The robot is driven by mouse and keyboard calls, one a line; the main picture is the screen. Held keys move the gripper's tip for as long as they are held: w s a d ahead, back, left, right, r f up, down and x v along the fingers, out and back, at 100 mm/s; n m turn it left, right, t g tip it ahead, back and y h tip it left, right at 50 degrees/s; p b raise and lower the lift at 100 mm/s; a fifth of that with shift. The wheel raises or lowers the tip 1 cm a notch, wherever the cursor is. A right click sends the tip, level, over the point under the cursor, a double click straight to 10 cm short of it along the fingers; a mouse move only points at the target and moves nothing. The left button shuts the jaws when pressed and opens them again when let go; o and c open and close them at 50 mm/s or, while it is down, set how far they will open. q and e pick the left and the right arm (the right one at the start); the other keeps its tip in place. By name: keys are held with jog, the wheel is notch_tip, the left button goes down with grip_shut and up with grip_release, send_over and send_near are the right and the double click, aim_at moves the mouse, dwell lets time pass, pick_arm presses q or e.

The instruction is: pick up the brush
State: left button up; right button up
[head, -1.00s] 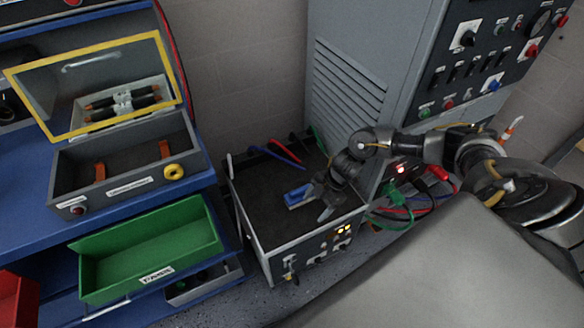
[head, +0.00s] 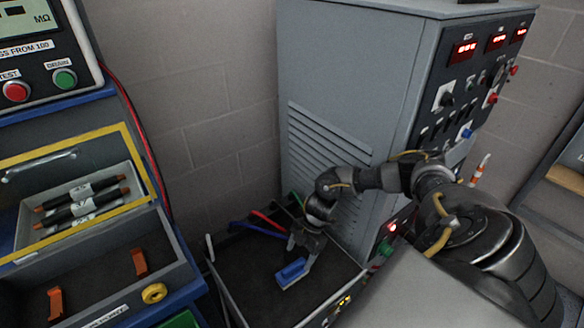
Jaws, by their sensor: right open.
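The brush looks to be the small blue block with a pale underside (head: 291,272), lying on the dark top of a low box-shaped unit (head: 252,291). My right gripper (head: 300,258) is just above and behind it, fingers pointing down and apart. One finger comes down close to the block's right end; I cannot tell whether it touches. My left gripper is not in view.
Red and blue cables (head: 262,222) lie at the unit's back edge. A tall grey cabinet (head: 340,90) stands right behind the unit. A blue bench with an open yellow-rimmed case (head: 120,213) is at the left.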

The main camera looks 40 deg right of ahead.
aim_at(294, 265)
jog(key=x, duration=0.3)
jog(key=shift+f, duration=0.15)
jog(key=shift+a+f, duration=0.2)
jog(key=shift+f, duration=0.15)
jog(key=x, duration=0.4)
jog(key=shift+f+b, duration=0.15)
jog(key=shift+b, duration=0.25)
jog(key=shift+a, duration=0.1)
jog(key=c, duration=1.1)
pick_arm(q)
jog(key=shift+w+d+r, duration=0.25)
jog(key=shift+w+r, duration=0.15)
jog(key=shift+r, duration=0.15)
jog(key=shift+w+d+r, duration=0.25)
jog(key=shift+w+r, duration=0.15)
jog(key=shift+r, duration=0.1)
